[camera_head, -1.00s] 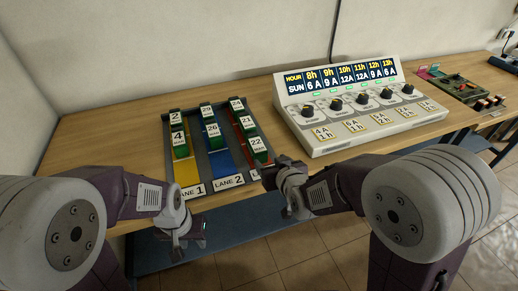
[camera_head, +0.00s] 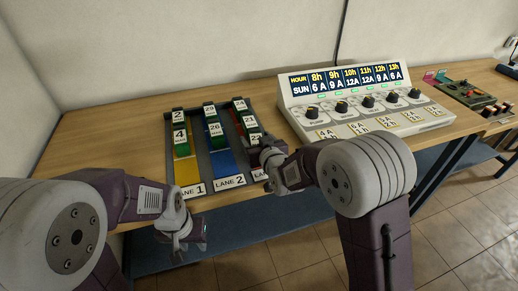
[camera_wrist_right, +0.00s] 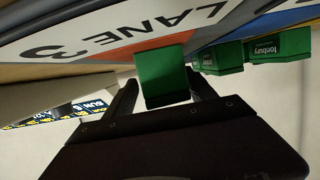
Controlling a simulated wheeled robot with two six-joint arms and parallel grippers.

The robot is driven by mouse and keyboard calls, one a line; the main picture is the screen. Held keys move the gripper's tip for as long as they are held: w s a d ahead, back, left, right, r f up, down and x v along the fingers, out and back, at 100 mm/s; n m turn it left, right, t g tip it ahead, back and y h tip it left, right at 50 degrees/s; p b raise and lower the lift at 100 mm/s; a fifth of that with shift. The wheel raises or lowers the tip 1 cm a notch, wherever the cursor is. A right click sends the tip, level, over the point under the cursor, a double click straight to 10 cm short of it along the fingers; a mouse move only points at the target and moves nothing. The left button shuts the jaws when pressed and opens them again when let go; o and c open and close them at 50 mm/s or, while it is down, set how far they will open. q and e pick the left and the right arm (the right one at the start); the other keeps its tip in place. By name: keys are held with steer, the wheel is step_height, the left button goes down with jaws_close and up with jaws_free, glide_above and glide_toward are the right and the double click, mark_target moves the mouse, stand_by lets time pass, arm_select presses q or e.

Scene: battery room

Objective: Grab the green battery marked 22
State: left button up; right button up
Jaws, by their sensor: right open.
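In the right wrist view, a green battery (camera_wrist_right: 163,74) stands between the two dark fingers of my right gripper (camera_wrist_right: 163,93). The fingers are apart; I cannot tell whether they touch it. My left gripper (camera_head: 188,244) hangs in front of the table edge, away from the rack, its jaws unclear.
Lane 1 (camera_head: 187,171) holds batteries 2 and 4; lane 2 (camera_head: 223,163) holds 29 and 26. A white control console (camera_head: 350,120) with knobs stands right of the rack, close to my right arm.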

mark_target(256, 137)
steer(key=shift+w+a, duration=0.1)
steer(key=shift+w, duration=0.1)
steer(key=shift+s, duration=0.15)
steer(key=shift+c, duration=0.7)
jaws_close()
steer(key=shift+r, duration=0.1)
step_height(256, 137, up, 5)
steer(key=shift+f+p, duration=0.2)
steer(key=shift+p, duration=0.5)
steer(key=s+d+r+p, duration=0.1)
steer(key=s+d+r, duration=0.5)
steer(key=d, duration=0.3)
steer(key=shift+s+r, duration=0.2)
steer(key=shift+s, duration=0.4)
